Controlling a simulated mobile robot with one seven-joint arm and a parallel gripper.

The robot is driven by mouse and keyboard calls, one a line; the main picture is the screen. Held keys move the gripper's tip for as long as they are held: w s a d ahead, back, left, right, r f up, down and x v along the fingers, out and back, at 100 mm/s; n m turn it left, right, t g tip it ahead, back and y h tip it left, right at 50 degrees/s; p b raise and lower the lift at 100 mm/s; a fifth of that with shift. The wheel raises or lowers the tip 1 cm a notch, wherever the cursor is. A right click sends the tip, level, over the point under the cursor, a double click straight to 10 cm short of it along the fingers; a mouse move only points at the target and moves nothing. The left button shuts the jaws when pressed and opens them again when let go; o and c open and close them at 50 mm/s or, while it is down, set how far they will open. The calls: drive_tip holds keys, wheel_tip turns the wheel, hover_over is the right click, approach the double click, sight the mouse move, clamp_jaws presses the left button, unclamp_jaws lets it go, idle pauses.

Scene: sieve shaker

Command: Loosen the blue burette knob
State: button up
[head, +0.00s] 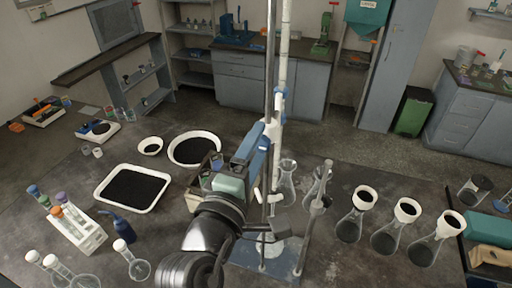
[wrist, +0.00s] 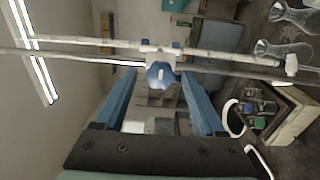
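The blue burette knob (wrist: 160,75) is round with a pale mark on its face and sits on a white fitting in the wrist view. The burette (head: 284,60) is a tall thin tube beside a metal rod. My gripper (wrist: 159,90) is open, its two blue fingers spread either side of the knob, with gaps visible. The fingertips reach about level with the knob; I cannot tell whether they overlap it in depth. In the head view my gripper (head: 266,146) is at the burette and hides most of the knob.
The stand's base plate (head: 262,258) lies on the dark bench. Conical flasks with black-filled funnels (head: 407,212) stand to the right. A second metal stand rod (head: 314,215) is close by on the right. A white tray of black grains (head: 132,188) and a tube rack (head: 78,228) are left.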

drive_tip(key=shift+s+a+f+b, duration=0.2)
drive_tip(key=shift+s+b, duration=0.15)
drive_tip(key=shift+s, duration=0.15)
drive_tip(key=b+v, duration=0.3)
drive_tip(key=v, duration=0.9)
drive_tip(key=shift+r+b, duration=0.25)
drive_tip(key=shift+b, duration=0.15)
drive_tip(key=shift+w, duration=0.1)
